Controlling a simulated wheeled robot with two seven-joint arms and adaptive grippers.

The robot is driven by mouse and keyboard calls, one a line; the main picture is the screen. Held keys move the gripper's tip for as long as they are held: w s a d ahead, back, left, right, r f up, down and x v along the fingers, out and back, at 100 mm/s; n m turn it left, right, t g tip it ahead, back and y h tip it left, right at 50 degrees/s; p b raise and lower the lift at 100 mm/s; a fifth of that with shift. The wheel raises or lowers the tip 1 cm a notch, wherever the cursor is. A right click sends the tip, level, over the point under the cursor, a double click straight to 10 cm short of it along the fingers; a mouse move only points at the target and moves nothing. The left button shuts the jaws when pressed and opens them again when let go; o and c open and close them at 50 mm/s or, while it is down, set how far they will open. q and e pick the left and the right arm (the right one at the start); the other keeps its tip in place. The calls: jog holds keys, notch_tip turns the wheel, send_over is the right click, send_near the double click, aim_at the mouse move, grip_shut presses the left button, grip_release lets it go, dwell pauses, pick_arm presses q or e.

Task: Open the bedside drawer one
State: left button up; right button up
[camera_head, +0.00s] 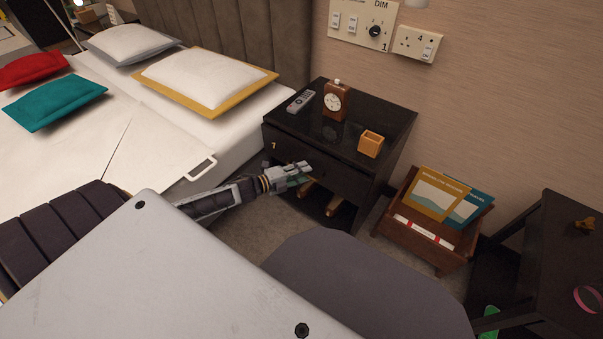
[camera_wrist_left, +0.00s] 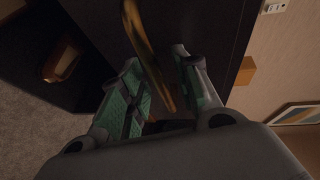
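The dark bedside table (camera_head: 388,110) stands beside the bed, with a drawer front (camera_head: 345,181) below its top and a small light number mark near the front's left end. My left gripper (camera_head: 308,174) is at the drawer front, fingers towards it. In the left wrist view, its two green-padded fingers (camera_wrist_left: 166,92) are apart, with a brass-coloured bar handle (camera_wrist_left: 148,55) running between them. I see a gap on the left finger's side; contact on the right side is unclear. The drawer looks shut. My right gripper is not in view.
Brown objects (camera_head: 331,208) lie in the open space below the drawer. The bed (camera_head: 150,150) is left; a magazine rack (camera_head: 425,232) is right. Carpet lies in front.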

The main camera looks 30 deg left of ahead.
pick_arm(q)
grip_shut()
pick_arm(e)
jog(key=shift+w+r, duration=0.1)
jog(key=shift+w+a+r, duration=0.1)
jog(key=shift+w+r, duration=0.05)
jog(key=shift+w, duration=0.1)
pick_arm(q)
jog(key=shift+s, duration=0.1)
